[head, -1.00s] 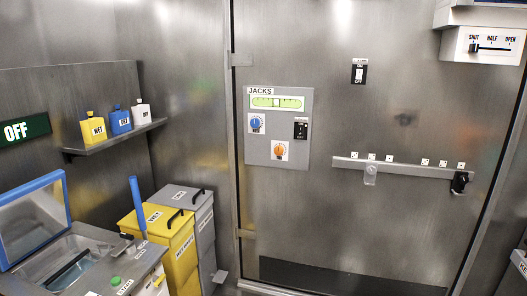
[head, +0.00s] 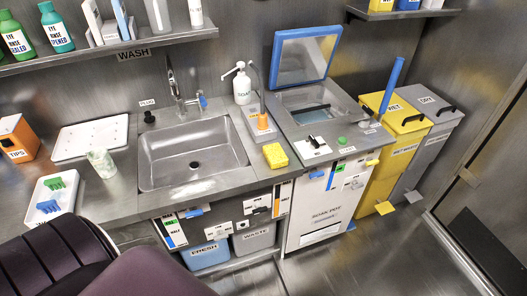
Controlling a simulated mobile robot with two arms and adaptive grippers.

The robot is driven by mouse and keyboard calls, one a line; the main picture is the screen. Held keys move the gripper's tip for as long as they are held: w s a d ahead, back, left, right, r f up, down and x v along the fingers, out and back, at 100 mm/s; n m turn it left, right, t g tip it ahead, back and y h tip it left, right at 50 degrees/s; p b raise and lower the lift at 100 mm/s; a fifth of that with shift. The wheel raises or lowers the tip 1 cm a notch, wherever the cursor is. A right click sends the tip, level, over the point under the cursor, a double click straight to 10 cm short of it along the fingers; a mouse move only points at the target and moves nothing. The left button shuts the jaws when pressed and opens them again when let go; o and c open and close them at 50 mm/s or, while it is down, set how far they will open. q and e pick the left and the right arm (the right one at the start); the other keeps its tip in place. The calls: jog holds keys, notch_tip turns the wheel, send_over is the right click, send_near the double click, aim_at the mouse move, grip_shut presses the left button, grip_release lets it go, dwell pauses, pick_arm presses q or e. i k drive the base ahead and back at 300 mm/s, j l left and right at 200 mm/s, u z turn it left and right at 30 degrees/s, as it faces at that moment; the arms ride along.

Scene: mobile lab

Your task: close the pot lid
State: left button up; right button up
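The pot is the unit labelled "SOAK POT" (head: 322,213), standing to the right of the sink in the head view. Its blue-framed lid (head: 304,53) has a clear pane and stands raised at the back of the pot, so the basin opening (head: 318,104) is uncovered. A blue upright handle (head: 392,86) rises at the pot's right side. A green button (head: 342,140) and a small dark switch (head: 315,141) sit on its front top. Neither of my grippers shows.
A sink (head: 195,152) with a tap, a soap bottle (head: 241,84) and a yellow sponge-like block (head: 275,155) are left of the pot. Yellow (head: 398,150) and grey (head: 428,140) waste bins stand close on its right. The floor in front is clear.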

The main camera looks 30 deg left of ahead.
aim_at(301, 56)
jog(key=u, duration=0.7)
jog(key=i+u, duration=0.15)
